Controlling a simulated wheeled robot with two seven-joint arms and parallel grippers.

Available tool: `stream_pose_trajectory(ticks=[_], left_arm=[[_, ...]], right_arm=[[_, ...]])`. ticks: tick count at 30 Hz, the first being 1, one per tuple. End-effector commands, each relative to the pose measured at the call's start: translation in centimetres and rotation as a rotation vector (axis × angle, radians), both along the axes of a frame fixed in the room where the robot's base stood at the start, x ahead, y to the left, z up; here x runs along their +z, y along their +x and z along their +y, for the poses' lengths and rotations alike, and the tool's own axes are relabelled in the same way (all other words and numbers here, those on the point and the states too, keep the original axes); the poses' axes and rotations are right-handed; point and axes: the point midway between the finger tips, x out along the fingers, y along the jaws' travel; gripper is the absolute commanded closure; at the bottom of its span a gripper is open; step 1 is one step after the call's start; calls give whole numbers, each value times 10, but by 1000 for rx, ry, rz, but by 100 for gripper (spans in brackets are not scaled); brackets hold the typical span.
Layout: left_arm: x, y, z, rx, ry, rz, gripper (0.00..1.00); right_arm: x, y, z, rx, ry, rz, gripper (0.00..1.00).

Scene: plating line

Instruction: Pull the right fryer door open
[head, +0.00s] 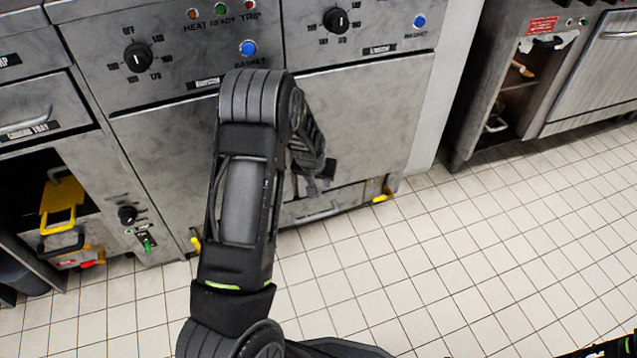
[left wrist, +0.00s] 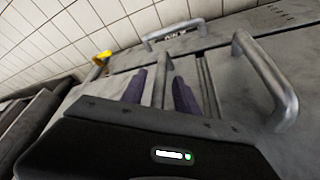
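The right fryer door (head: 365,125) is a grey, scuffed metal panel below the right-hand dial and blue button. It looks closed. My left arm crosses in front of the fryer and hides part of the doors. My left gripper (head: 314,178) is low in front of the right door, partly hidden by its own arm. Another bar handle (left wrist: 175,33) lies beyond the fingertips.
A yellow-tipped lever (head: 382,197) sticks out at the fryer's lower right, and another yellow tip (head: 196,243) shows at lower left. An open cabinet (head: 508,95) stands at the far right. The tiled floor (head: 460,255) in front is clear.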

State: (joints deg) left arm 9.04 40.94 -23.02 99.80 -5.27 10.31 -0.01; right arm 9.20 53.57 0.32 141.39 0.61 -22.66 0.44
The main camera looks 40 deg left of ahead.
Motion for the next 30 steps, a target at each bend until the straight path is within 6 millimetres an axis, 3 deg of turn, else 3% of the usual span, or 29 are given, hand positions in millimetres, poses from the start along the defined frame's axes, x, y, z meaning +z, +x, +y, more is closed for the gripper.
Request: stream_pose_trajectory(ticks=[8, 22, 30], left_arm=[[-2, 1, 0, 0, 0, 0, 63], [-2, 1, 0, 1, 0, 0, 100], [-2, 1, 0, 1, 0, 0, 100]], right_arm=[[-1, 1, 0, -1, 0, -2, 64], [0, 1, 0, -1, 0, -2, 64], [0, 1, 0, -1, 0, -2, 64]])
